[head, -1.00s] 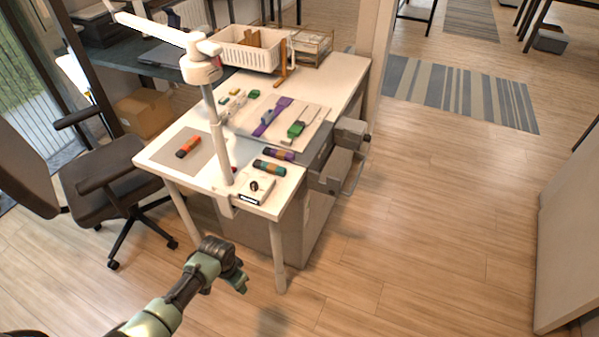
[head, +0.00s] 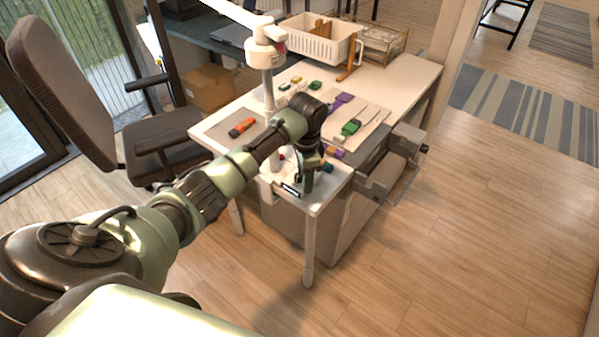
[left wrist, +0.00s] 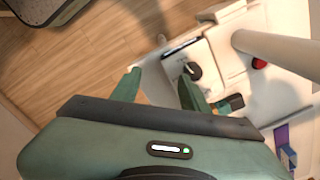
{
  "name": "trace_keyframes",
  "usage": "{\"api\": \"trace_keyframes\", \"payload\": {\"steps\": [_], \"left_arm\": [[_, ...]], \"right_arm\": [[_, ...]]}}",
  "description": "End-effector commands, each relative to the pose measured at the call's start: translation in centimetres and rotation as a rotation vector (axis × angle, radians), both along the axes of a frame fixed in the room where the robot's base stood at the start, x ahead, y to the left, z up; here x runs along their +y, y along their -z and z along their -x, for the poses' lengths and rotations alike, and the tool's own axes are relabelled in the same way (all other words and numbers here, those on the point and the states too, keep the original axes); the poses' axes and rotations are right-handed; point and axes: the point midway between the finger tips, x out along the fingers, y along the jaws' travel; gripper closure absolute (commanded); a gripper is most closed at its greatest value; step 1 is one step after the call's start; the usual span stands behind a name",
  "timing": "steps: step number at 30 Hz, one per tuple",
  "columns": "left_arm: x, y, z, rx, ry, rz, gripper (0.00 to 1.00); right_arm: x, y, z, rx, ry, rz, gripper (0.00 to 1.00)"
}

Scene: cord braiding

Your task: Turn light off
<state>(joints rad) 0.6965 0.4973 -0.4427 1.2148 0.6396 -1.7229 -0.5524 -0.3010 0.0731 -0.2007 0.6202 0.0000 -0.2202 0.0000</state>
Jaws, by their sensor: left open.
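A white lamp (head: 265,50) on a post is mounted at the table's near corner; its post also crosses the left wrist view (left wrist: 275,50). A white control box with a black knob (left wrist: 193,71) sits near the post. In the head view my gripper hides most of the box and the knob. My left gripper (head: 307,183) is over this corner, pointing down. In the left wrist view its two fingers (left wrist: 160,88) are apart with nothing between them, and the knob is just beyond the right finger. I cannot tell whether they touch. My right gripper is not in view.
The white table (head: 400,75) holds a grey mat with an orange-and-black cord bundle (head: 241,127), a board with cords and a white basket (head: 318,40). A red button (left wrist: 259,63) is beside the post. An office chair (head: 150,140) stands left. Open drawers (head: 405,140) stick out right.

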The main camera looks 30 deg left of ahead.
Motion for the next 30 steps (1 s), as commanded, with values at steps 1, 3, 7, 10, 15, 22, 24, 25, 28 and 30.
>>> {"api": "trace_keyframes", "payload": {"steps": [1,3,7,10,15,22,24,25,28,30], "left_arm": [[1.1,-1.1,-0.8,0.001,-0.009,0.0,0.55],[2.2,-2.3,-1.5,0.005,-0.015,0.003,0.55],[4.0,-4.2,-2.5,0.012,-0.027,0.014,0.55],[4.4,-4.3,-2.7,0.016,-0.029,0.018,0.55],[4.4,-2.2,-2.7,0.018,-0.029,0.019,0.55],[4.3,1.4,-2.7,0.017,-0.028,0.02,0.55],[4.3,2.2,-2.7,0.016,-0.029,0.02,0.55],[4.3,2.5,-2.7,0.016,-0.029,0.02,0.55],[4.3,3.0,-2.7,0.014,-0.028,0.02,0.55],[4.3,3.2,-2.7,0.014,-0.028,0.019,0.55]], "right_arm": [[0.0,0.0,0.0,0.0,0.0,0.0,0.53],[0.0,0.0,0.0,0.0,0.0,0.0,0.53],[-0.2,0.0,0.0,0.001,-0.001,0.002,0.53],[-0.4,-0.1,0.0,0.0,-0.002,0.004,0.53],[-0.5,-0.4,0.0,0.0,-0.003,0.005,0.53],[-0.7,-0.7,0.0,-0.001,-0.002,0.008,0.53],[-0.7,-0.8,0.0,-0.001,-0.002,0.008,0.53],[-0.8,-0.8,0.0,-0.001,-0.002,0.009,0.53],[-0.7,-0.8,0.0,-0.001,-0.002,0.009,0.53],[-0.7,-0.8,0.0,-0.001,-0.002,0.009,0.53]]}}
